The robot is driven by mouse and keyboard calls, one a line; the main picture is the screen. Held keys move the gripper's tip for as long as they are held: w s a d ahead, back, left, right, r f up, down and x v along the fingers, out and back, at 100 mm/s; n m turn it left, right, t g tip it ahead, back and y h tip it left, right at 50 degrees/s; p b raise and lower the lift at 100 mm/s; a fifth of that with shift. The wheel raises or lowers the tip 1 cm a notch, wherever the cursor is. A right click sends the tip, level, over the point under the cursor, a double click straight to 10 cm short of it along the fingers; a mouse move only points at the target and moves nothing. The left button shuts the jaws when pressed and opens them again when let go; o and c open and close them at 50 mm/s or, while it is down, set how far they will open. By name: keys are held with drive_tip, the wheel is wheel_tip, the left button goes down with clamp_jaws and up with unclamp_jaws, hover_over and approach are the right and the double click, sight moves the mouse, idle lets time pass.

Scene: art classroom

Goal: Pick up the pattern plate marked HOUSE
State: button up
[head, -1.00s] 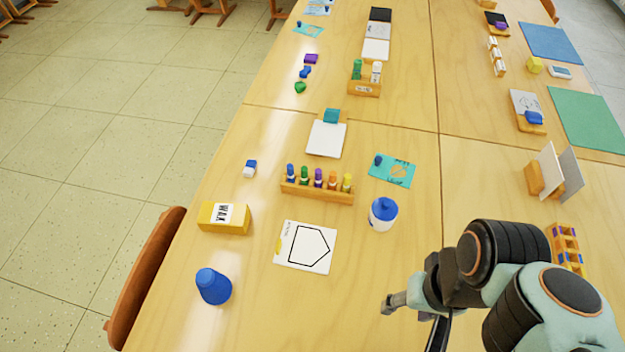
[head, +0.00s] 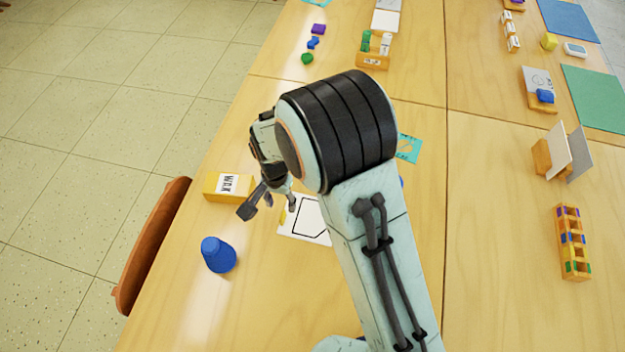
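A white plate (head: 306,231) with a black house-shaped outline lies on the table in the head view. My arm covers its right side, and any word on it is too small or hidden to read. My gripper (head: 269,208) is over the plate's upper left edge, with its fingers spread apart and nothing visible between them. One finger overlaps the plate's corner in the picture. I cannot tell whether it touches.
A yellow WAX box (head: 229,186) lies just left of my gripper, and a blue cup (head: 218,254) stands in front of it. An orange rack (head: 572,242) stands at the right.

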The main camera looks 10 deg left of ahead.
sight(283, 214)
wheel_tip(283, 214, down, 6)
drive_tip(key=shift+f, duration=0.15)
drive_tip(key=shift+c, duration=0.3)
clamp_jaws()
